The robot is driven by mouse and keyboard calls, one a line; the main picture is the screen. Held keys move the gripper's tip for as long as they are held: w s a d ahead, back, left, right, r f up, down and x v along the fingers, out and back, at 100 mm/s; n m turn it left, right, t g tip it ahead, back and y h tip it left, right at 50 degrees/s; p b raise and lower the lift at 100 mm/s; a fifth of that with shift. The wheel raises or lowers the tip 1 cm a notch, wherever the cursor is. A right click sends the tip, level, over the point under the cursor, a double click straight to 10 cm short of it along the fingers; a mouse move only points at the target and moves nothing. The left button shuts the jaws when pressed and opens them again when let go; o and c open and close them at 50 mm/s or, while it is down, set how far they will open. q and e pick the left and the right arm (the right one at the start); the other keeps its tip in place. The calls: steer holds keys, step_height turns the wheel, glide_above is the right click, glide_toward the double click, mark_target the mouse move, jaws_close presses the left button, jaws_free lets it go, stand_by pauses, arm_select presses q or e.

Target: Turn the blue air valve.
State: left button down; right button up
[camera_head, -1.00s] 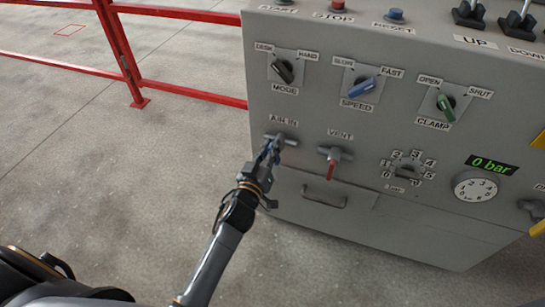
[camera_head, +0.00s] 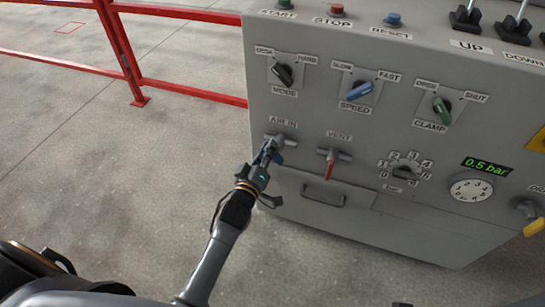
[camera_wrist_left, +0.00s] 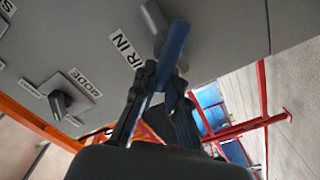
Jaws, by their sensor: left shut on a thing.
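The blue air valve (camera_head: 274,154) is under the AIR IN label on the grey panel, at the lower left of its face. In the left wrist view its blue lever (camera_wrist_left: 174,48) lies between my finger pads and sticks out past them, on a grey stem. My left gripper (camera_head: 268,158) is shut on this lever; it also shows in the left wrist view (camera_wrist_left: 161,88). Part of the lever is hidden by the fingers. The display (camera_head: 484,166) reads 0.5 bar. My right gripper is not in view.
The red-levered VENT valve (camera_head: 331,165) is close to the right of my gripper. A drawer handle (camera_head: 323,195) is below it. MODE, SPEED and CLAMP knobs sit above. A red railing (camera_head: 190,92) stands left of the panel; the floor in front is clear.

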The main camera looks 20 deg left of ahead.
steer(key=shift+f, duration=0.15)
arm_select(q)
steer(key=shift+a+f+n+p, duration=0.2)
steer(key=shift+n+p, duration=0.1)
steer(key=shift+n, duration=0.7)
steer(key=shift+a+f+n+p, duration=0.1)
steer(key=shift+f+n+p, duration=0.15)
steer(key=shift+n, duration=0.75)
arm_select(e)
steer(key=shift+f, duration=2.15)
arm_select(q)
steer(key=shift+a+f+n+p, duration=0.15)
steer(key=shift+n+p, duration=0.15)
steer(key=shift+n, duration=0.7)
steer(key=shift+f+n, duration=0.2)
steer(key=shift+n, duration=0.6)
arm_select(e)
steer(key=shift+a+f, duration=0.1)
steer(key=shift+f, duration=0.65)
